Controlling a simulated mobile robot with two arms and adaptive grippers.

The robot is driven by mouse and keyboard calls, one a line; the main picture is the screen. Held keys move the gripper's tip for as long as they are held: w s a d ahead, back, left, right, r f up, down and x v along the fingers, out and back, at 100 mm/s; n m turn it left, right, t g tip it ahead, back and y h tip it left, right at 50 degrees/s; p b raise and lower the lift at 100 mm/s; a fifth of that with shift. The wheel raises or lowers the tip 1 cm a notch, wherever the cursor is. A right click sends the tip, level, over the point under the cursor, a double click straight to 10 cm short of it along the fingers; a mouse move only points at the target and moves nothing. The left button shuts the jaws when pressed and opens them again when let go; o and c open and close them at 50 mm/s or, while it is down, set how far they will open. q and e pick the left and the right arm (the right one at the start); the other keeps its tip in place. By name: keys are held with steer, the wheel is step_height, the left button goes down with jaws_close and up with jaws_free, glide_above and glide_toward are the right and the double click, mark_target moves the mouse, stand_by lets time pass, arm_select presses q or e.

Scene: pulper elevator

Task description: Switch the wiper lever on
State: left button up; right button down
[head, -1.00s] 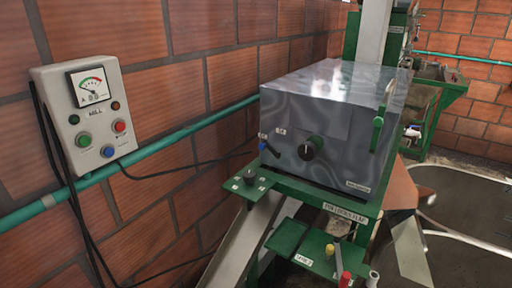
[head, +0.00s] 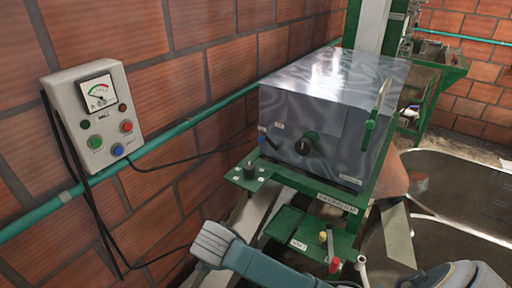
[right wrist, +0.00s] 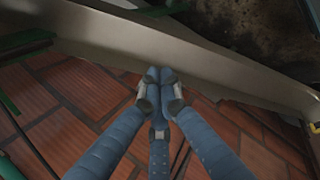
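I cannot tell which control is the wiper lever, as the labels are too small to read. My left gripper is out of view.
A grey control box (head: 94,115) with a meter and buttons hangs on the brick wall at left. A green pipe (head: 165,142) runs along the wall. The metal box (head: 335,95) stands on a green frame. A round tank (head: 465,205) is at right.

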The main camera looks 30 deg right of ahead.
steer(key=w+d+r+n+h, duration=0.4)
steer(key=w+d+r, duration=0.3)
steer(key=w+r, duration=0.4)
steer(key=n+h, duration=0.2)
steer(key=h, duration=0.1)
glide_toward(269, 143)
steer(key=a+f, duration=0.1)
steer(key=a, duration=0.5)
steer(key=shift+s+d+r+t+p, duration=0.2)
steer(key=shift+s+r+t+p, duration=0.05)
steer(key=shift+s+t+p, duration=0.1)
steer(key=shift+b+x, duration=1.2)
steer(key=shift+b, duration=0.05)
steer(key=p+x, duration=0.3)
steer(key=x, duration=0.3)
steer(key=shift+w+d, duration=0.1)
steer(key=shift+d, duration=0.25)
steer(key=shift+w+d+f, duration=0.25)
steer(key=shift+d+f, duration=0.1)
steer(key=shift+f, duration=0.05)
